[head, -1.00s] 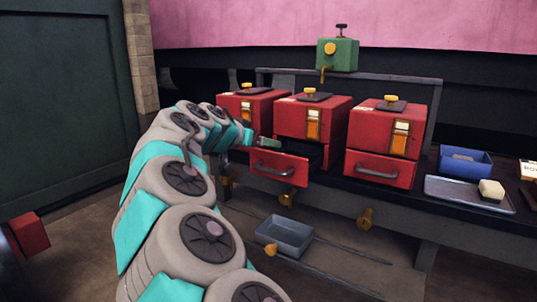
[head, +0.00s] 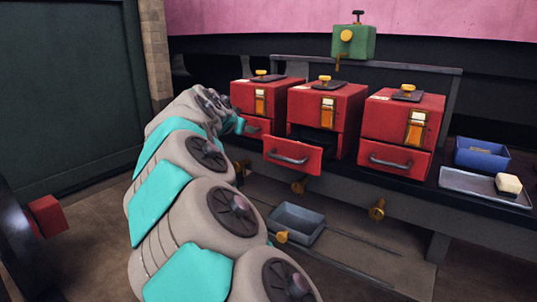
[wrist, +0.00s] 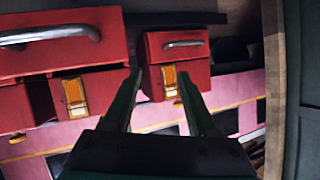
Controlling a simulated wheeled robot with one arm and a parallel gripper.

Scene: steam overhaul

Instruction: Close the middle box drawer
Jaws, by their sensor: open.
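The middle red box (head: 345,105) stands on the bench, and its drawer (head: 310,160) sticks out open toward me, with a grey bar handle. In the wrist view, which looks upside down, this drawer front (wrist: 60,58) and its handle fill the upper left. My gripper (wrist: 160,75) is open and empty. Its fingers point toward the left red box (wrist: 195,75), beside the open drawer and apart from its handle. In the head view my arm mostly hides the gripper, in front of the left box (head: 277,95).
The right red box (head: 390,120) has its drawer shut. A blue bin (head: 482,155) and a metal tray (head: 465,185) with a pale block are at the right. A grey tray (head: 297,224) lies below the bench. Yellow knobs (head: 377,210) stick out under the bench edge.

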